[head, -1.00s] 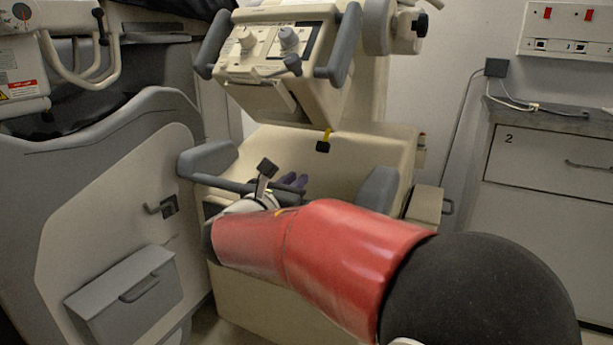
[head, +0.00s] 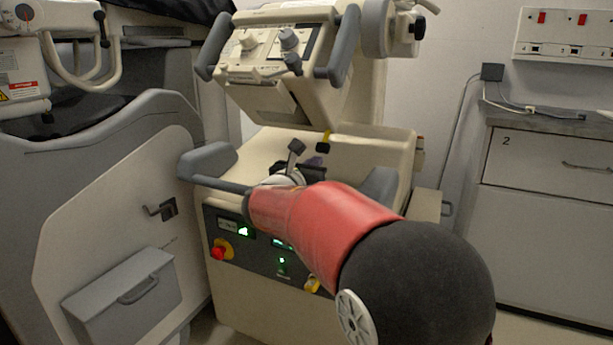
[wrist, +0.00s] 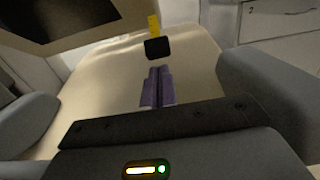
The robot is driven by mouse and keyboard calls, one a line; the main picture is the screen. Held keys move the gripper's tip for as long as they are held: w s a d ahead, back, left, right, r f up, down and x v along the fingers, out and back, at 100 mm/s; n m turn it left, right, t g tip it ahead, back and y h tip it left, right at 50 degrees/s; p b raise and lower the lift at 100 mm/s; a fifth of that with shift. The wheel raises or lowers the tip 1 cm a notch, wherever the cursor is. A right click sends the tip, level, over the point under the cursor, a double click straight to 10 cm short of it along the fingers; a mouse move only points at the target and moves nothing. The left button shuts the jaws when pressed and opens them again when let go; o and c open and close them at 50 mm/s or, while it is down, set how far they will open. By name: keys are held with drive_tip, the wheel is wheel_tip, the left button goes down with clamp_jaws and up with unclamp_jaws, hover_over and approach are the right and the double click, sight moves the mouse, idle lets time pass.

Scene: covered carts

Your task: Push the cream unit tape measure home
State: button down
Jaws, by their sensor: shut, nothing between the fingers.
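The cream unit (head: 285,225) stands in the middle of the head view. Its tape measure shows as a black block (head: 323,147) on a short yellow strip, at the back of the cream top below the console. In the wrist view the black block (wrist: 157,48) lies just beyond my fingertips, with the yellow strip behind it. A narrow gap shows between block and fingers in that picture; true depth is hard to tell. My gripper (wrist: 158,70) has purple fingers, shut together and empty, pointing at the block. In the head view my gripper (head: 314,162) is partly hidden by my arm.
Grey handles flank the cream top, the left one (head: 208,162) and the right one (head: 378,188). The console (head: 275,50) overhangs behind. A front panel with a red knob (head: 218,252) is below my arm. A grey-sided cart (head: 110,210) stands left, a drawer cabinet (head: 545,210) right.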

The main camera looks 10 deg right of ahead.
sight(321, 146)
drive_tip(key=shift+w+d+r, duration=0.15)
drive_tip(key=shift+w+r, duration=0.05)
drive_tip(key=shift+r, duration=0.1)
drive_tip(key=w+r+p, duration=0.1)
drive_tip(key=d+r+p, duration=0.1)
drive_tip(key=shift+w+d+r, duration=0.15)
drive_tip(key=shift+w+r, duration=0.2)
drive_tip(key=shift+w, duration=0.05)
drive_tip(key=shift+f, duration=0.1)
